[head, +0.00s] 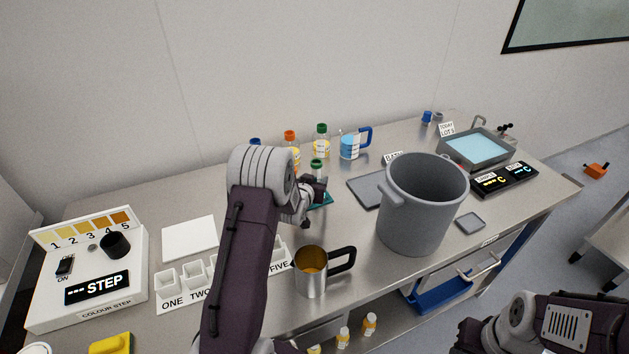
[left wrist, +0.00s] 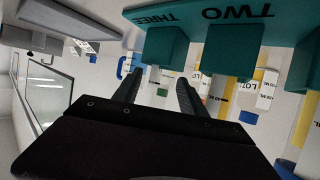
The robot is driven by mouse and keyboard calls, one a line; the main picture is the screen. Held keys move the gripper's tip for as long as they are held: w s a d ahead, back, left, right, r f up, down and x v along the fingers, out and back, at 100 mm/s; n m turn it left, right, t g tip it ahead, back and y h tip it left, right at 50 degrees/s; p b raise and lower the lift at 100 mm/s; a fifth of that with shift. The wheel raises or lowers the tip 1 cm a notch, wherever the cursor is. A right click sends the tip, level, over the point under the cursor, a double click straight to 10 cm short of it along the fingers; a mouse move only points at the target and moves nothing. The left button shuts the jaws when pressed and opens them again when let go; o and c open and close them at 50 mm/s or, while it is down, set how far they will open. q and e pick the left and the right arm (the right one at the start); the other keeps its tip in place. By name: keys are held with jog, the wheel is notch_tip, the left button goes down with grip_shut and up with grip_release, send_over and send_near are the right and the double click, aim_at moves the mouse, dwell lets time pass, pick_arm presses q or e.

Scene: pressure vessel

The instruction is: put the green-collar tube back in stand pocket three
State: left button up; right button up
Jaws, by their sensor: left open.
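A small green-topped piece (head: 317,164), which may be the green-collar tube, shows just behind my left gripper in the head view; its lower part is hidden. The teal stand (head: 322,199) is mostly hidden behind my left arm. In the left wrist view the stand (left wrist: 290,25) appears upside down along the top, with labels TWO and THREE and teal pocket blocks. My left gripper (left wrist: 158,88) is open, its fingers apart with no tube seen between them. In the head view it (head: 310,195) is beside the stand. My right arm enters at bottom right; its fingers do not show.
A steel mug (head: 312,272) and a large grey pot (head: 425,205) stand right of my left arm. White labelled cups (head: 182,283) and the colour-step unit (head: 92,268) are at left. Capped bottles (head: 321,142) and a blue-handled jug (head: 350,146) stand behind.

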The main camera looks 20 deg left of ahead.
pick_arm(q)
jog(key=b+v, duration=0.1)
jog(key=v, duration=0.6)
jog(key=shift+s, duration=0.3)
jog(key=shift+r, duration=0.2)
